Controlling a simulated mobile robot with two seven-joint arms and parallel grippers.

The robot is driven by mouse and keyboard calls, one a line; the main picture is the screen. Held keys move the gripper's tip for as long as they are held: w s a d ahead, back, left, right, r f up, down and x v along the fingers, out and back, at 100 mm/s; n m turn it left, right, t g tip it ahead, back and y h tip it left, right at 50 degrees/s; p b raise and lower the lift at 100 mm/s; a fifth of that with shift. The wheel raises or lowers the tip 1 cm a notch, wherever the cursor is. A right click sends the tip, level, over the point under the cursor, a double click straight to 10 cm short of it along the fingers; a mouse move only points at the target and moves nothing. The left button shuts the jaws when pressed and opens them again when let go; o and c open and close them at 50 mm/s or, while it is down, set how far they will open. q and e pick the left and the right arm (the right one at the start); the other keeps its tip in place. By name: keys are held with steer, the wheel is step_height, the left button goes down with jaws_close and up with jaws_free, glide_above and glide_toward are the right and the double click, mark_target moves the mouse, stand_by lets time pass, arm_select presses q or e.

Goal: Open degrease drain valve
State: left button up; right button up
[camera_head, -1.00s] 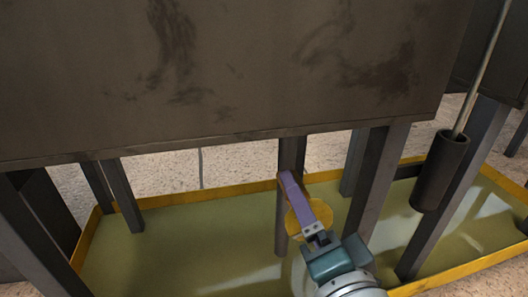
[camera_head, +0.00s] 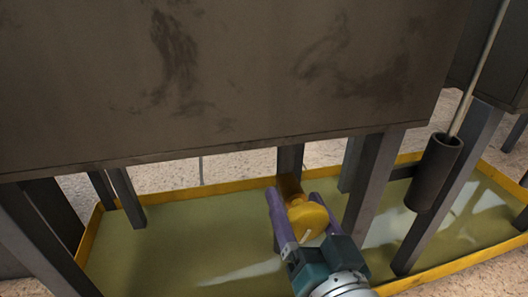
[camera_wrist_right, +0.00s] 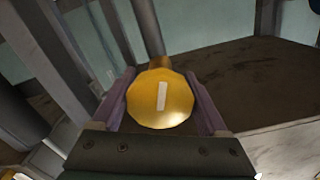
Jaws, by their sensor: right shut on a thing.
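The drain valve has a round yellow knob (camera_head: 308,219) with a white mark on its face, on a dark vertical pipe (camera_head: 290,160) under the tank (camera_head: 220,80). My right gripper (camera_head: 295,200) has its two purple fingers on either side of the knob and is shut on it. In the right wrist view the knob (camera_wrist_right: 161,98) sits between both fingers, its white mark near upright and slightly tilted. My left gripper is not in view.
A yellow-rimmed tray (camera_head: 235,182) holding greenish liquid lies under the tank. Grey legs (camera_head: 371,190) stand around the pipe.

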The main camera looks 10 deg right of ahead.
mark_target(310, 229)
steer(key=shift+n, duration=0.3)
steer(key=o, duration=1.3)
steer(key=shift+c, duration=0.2)
steer(key=shift+s, duration=0.2)
steer(key=s+p, duration=0.3)
steer(key=s, duration=0.5)
steer(key=shift+s+d, duration=0.15)
steer(key=shift+s, duration=0.65)
steer(key=shift+r, duration=0.1)
